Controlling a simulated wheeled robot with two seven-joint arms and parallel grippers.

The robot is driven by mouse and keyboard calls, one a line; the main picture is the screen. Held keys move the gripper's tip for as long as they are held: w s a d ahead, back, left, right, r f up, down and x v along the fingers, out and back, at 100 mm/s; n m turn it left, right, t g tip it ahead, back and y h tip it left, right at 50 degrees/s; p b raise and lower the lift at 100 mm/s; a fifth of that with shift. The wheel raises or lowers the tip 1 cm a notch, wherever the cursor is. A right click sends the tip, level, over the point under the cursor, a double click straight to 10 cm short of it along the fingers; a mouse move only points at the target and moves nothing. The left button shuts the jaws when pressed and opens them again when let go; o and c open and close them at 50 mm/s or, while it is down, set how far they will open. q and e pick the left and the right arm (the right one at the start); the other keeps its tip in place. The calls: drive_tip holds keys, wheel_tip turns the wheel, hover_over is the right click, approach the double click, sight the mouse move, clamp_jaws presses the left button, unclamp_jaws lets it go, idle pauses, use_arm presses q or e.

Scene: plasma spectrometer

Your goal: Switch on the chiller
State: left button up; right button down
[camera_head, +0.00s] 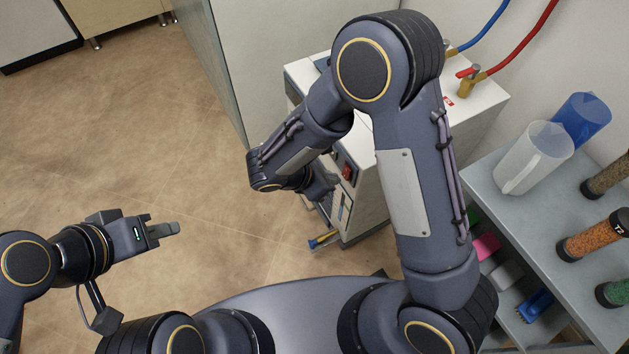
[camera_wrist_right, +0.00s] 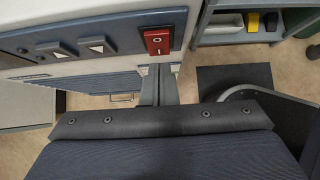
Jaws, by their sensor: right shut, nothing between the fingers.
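The chiller (camera_head: 377,205) is a white box against the wall, partly hidden behind my right arm. Its red rocker switch (camera_head: 347,172) is on the front panel. In the right wrist view the red switch (camera_wrist_right: 157,41), marked O and I, sits at the right end of the blue-grey panel strip (camera_wrist_right: 95,42). My right gripper (camera_wrist_right: 159,78) is shut and empty, its fingertips just below the switch in that picture; I cannot tell if they touch it. My left gripper (camera_head: 166,230) is over open floor at the left, away from the chiller; its finger gap is not clear.
A grey shelf unit (camera_head: 490,185) stands right of the chiller with jugs (camera_head: 535,158) and jars (camera_head: 590,238). Blue and red hoses (camera_head: 515,50) rise from the chiller's top. A yellow-and-blue item (camera_head: 323,240) is low by its front. Floor (camera_head: 130,130) at left is clear.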

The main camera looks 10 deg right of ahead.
drive_tip(key=shift+w+d, duration=0.15)
drive_tip(key=shift+d, duration=0.3)
drive_tip(key=shift+f, duration=0.1)
drive_tip(key=shift+w+d+h, duration=0.1)
drive_tip(key=shift+d+h, duration=0.1)
drive_tip(key=shift+h, duration=0.2)
drive_tip(key=shift+r+p, duration=0.45)
drive_tip(key=shift+r, duration=0.35)
